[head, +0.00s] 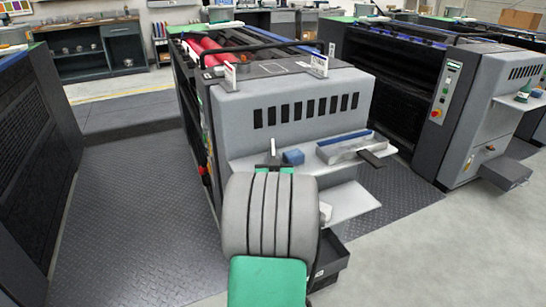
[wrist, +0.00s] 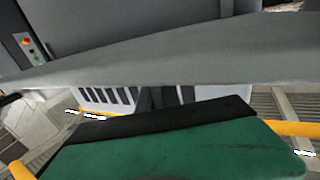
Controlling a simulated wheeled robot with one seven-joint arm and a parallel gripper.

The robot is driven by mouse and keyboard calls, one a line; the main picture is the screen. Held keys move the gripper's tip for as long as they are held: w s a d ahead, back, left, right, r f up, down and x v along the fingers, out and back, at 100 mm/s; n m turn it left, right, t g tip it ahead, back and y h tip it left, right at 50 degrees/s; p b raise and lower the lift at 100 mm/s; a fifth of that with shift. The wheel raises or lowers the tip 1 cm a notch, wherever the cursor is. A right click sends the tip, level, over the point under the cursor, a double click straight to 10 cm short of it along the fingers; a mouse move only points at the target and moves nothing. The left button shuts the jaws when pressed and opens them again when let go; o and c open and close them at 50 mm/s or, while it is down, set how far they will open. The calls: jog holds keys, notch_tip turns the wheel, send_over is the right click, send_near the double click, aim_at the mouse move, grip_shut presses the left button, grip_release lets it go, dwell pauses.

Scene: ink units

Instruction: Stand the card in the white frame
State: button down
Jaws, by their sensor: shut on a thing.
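My gripper (head: 273,160) shows in the head view just beyond my grey and green arm, over the near shelf of the grey press. It is shut on a thin whitish upright piece, which I take as the card (head: 273,147); it is small and seen nearly edge-on. Two small white upright pieces stand on the press top, one with red marking (head: 230,76) and one with blue marking (head: 318,65). I cannot tell which, if either, is the white frame. The wrist view shows no clear card or fingertips; a dark-edged green surface fills its lower part.
The press (head: 290,108) has a light shelf with a blue block (head: 293,157) and a grey tray (head: 343,147) right of my gripper. A lower shelf (head: 350,203) juts out below. Another press (head: 440,110) stands to the right. The floor at lower right is clear.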

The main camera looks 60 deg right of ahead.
aim_at(273, 156)
jog(key=shift+f, duration=0.2)
jog(key=c, duration=1.5)
grip_release()
jog(key=shift+r, duration=0.1)
jog(key=shift+c, duration=0.2)
jog(key=shift+r, duration=0.15)
jog(key=v, duration=1.1)
jog(key=shift+s+a+p, duration=0.2)
jog(key=shift+s+p, duration=0.05)
jog(key=shift+p, duration=0.05)
jog(key=shift+o, duration=0.4)
jog(key=w+d+r+p, duration=0.2)
jog(key=r+p, duration=0.1)
jog(key=p, duration=0.2)
jog(key=shift+w+d, duration=0.25)
jog(key=shift+d, duration=0.15)
jog(key=x, duration=0.8)
jog(key=shift+d+f, duration=0.15)
jog(key=shift+f, duration=0.05)
